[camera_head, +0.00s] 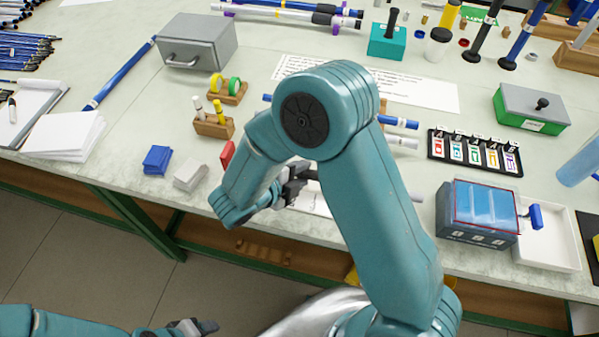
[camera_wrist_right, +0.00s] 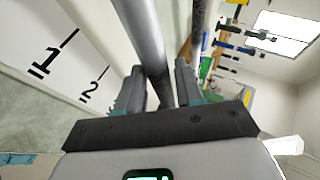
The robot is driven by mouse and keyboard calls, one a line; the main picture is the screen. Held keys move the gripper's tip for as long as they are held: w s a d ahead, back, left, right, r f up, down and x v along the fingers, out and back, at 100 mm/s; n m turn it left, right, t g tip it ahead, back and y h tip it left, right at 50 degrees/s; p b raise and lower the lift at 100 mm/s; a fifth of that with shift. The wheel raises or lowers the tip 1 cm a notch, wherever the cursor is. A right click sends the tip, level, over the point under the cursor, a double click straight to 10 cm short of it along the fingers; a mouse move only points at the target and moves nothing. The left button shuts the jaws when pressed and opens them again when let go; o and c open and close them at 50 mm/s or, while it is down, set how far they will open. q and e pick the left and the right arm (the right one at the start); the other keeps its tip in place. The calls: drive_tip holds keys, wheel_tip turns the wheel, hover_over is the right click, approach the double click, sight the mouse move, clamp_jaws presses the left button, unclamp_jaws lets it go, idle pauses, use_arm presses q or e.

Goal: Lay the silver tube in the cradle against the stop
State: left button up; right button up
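My right gripper (camera_head: 300,182) is low over the front of the bench, partly covered by my own arm. In the right wrist view its two fingers (camera_wrist_right: 160,82) stand apart with a silver tube (camera_wrist_right: 145,35) running between them. I cannot tell whether they clamp it. A second grey rod (camera_wrist_right: 200,25) passes beyond the right finger. In the head view my arm hides most of the tube. A short pale rod end (camera_head: 416,197) shows right of the arm. I cannot make out the cradle or its stop. My left gripper (camera_head: 195,327) is at the bottom edge, its finger gap unclear.
A white sheet marked 1 and 2 (camera_wrist_right: 65,50) lies beside the tube. A dark blue-topped box (camera_head: 478,236) and white tray (camera_head: 548,262) stand at the right. Blue blocks (camera_head: 157,160), a pale block (camera_head: 190,177) and a pen holder (camera_head: 213,127) stand left of my right gripper.

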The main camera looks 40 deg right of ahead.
drive_tip(key=shift+o, duration=1)
drive_tip(key=v, duration=1.6)
drive_tip(key=shift+a+p, duration=0.2)
drive_tip(key=shift+p, duration=0.15)
drive_tip(key=shift+s, duration=0.15)
